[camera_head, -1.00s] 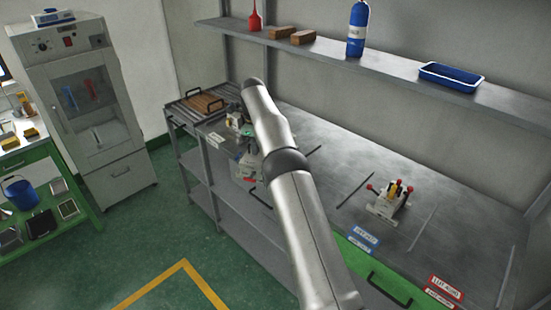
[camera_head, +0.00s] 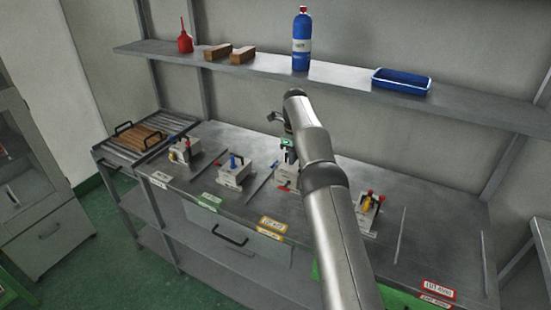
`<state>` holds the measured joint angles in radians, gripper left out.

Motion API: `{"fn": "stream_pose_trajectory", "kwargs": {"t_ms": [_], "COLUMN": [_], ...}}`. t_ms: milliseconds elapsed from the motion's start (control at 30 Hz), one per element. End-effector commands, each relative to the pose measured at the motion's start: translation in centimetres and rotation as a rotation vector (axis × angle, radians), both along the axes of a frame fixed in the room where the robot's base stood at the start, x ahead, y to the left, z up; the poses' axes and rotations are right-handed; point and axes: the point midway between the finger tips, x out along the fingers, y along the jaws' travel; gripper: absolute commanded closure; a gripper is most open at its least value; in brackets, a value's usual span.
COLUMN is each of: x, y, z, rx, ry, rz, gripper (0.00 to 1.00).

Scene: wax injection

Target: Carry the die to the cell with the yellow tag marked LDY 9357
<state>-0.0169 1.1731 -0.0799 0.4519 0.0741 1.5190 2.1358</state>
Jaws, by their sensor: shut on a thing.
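The die (camera_head: 285,185), a pale block with red and green parts, is under my gripper (camera_head: 288,150), partly hidden by my arm. My gripper is shut on it, above or at the bench top; I cannot tell whether it touches the bench. The yellow tag (camera_head: 273,224) is on the bench's front edge, in front of and slightly left of the die. Its lettering is too small to read surely. The cell behind it has a divider strip (camera_head: 261,178) on its left; its right side is hidden by my arm.
Other dies stand on the bench: one at left (camera_head: 185,150), a blue-topped one (camera_head: 235,172), and a yellow-and-red one (camera_head: 369,206) right of my arm. White (camera_head: 160,179), green (camera_head: 210,201) and red (camera_head: 438,289) tags line the edge. A shelf (camera_head: 345,78) runs above.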

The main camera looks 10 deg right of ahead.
Motion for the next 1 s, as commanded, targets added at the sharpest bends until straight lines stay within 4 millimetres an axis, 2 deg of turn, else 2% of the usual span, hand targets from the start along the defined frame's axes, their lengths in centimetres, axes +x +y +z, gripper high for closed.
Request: {"fn": "stream_pose_trajectory", "kwargs": {"t_ms": [33,567,1000], "x": [0.1,0.1,0.1], "y": [0.1,0.1,0.1], "z": [0.4,0.4,-2.1], "rx": [0.001,0.0,0.0], "ry": [-0.007,-0.006,-0.006], "rz": [0.001,0.001,0.001], "gripper": [1.0,1.0,1.0]}}
